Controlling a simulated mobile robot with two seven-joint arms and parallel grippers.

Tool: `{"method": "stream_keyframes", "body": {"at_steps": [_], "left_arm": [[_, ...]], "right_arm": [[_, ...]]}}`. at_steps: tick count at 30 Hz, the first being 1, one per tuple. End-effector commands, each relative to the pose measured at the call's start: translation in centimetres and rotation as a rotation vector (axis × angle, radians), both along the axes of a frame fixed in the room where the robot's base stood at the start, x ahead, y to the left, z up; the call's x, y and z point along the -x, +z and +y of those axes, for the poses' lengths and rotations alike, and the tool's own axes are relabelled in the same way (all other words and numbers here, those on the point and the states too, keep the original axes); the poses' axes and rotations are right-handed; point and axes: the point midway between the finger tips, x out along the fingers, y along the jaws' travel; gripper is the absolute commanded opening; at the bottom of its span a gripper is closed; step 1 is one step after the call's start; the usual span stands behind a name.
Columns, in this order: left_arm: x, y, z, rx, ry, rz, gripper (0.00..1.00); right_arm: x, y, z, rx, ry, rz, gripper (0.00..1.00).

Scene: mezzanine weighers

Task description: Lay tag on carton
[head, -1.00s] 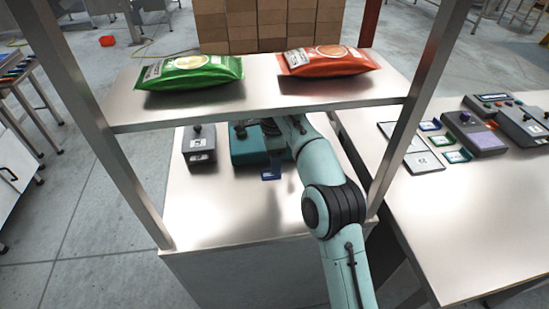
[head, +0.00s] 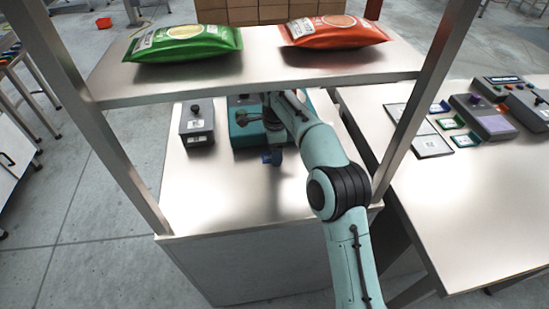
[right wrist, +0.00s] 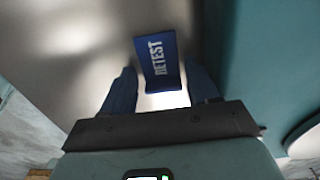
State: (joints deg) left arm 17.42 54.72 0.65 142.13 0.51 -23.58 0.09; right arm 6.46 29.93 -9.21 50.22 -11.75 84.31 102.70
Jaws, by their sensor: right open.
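The blue tag (right wrist: 158,60) with white lettering, seemingly "RETEST", shows in the right wrist view between the tips of my right gripper (right wrist: 160,72). The gripper is open, with one finger on each side and visible gaps to the tag. In the head view my right gripper (head: 272,150) is under the raised shelf, in front of a teal device, and partly covers the blue tag there. Brown cartons (head: 265,14) are stacked behind the shelf; I cannot tell which carton the task means. My left gripper is not in view.
The raised shelf (head: 265,75) carries a green bag (head: 185,43) and an orange bag (head: 333,31). A grey box (head: 197,122) and the teal device (head: 243,128) stand below. The right table (head: 470,220) holds small tags and devices. The bench front is clear.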

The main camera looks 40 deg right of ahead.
Motion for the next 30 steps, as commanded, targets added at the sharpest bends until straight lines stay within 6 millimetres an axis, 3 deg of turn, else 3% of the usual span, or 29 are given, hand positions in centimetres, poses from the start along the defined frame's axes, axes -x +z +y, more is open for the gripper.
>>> {"method": "stream_keyframes", "body": {"at_steps": [4, 5, 8, 11, 22, 30], "left_arm": [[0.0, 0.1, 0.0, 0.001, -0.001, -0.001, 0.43], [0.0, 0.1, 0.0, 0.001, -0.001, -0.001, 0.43], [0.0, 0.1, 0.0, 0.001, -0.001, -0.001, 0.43], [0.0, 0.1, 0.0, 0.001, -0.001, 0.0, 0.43], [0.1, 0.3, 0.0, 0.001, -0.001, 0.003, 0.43], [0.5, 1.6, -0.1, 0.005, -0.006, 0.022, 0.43]], "right_arm": [[0.0, 0.2, 0.0, 0.001, 0.0, -0.002, 0.6], [0.0, 0.2, 0.0, 0.0, 0.0, -0.001, 0.53], [0.0, 0.2, 0.0, 0.0, 0.0, -0.001, 0.2], [0.0, 0.2, 0.0, 0.0, 0.0, -0.001, 0.13], [0.3, 1.0, 0.1, 0.001, 0.0, -0.002, 0.12], [0.3, 4.9, 0.2, 0.002, 0.001, -0.004, 0.12]]}}
